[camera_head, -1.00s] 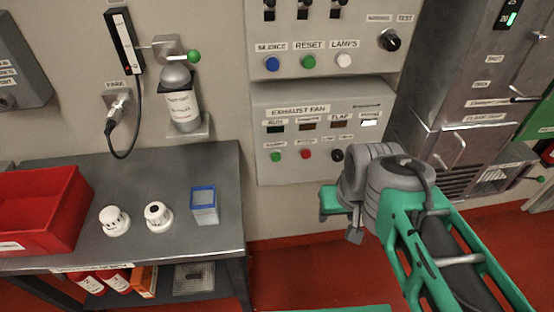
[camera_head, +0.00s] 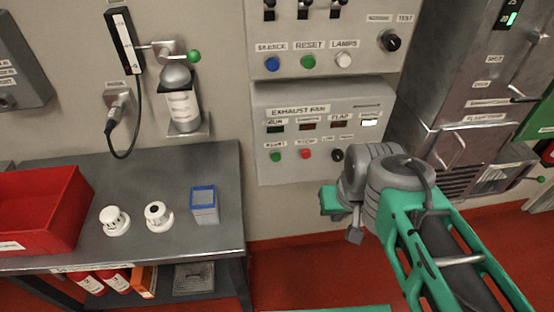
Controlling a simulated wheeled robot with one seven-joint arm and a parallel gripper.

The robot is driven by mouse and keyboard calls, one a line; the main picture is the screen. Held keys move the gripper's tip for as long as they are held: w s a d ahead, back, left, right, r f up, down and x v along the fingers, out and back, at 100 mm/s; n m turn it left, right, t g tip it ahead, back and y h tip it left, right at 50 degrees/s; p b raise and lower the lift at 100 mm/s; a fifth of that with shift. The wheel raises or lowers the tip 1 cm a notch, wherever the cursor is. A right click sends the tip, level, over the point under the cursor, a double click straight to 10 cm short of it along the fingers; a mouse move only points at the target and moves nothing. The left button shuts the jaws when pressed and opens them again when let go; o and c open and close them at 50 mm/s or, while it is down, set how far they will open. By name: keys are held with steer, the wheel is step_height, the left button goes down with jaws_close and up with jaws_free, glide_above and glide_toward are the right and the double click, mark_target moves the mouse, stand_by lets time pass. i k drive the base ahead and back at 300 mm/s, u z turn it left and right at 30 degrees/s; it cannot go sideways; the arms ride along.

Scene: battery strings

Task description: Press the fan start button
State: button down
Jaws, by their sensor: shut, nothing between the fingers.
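The exhaust fan panel (camera_head: 375,100) is a grey box on the wall in the middle of the view. The fan start button (camera_head: 276,157) is the small green round button at its lower left, in plain sight, under a small label. A red button (camera_head: 305,154) sits to its right, then a black knob (camera_head: 337,155). My gripper (camera_head: 353,236) shows only in small part beside my green and grey wrist, below and right of the start button. It is shut and empty, and apart from the button in the picture. My wrist hides most of it.
The upper panel (camera_head: 290,62) has blue, green and white buttons. A dark table (camera_head: 110,243) at left bears a red bin (camera_head: 45,215), two white detectors and a blue-topped box (camera_head: 204,205). A metal cabinet (camera_head: 465,80) stands at right. The wall below the fan panel is clear.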

mark_target(276, 157)
steer(key=u, duration=2.1)
steer(key=k, duration=0.95)
steer(key=z, duration=0.25)
steer(key=i, duration=0.5)
steer(key=u, duration=0.1)
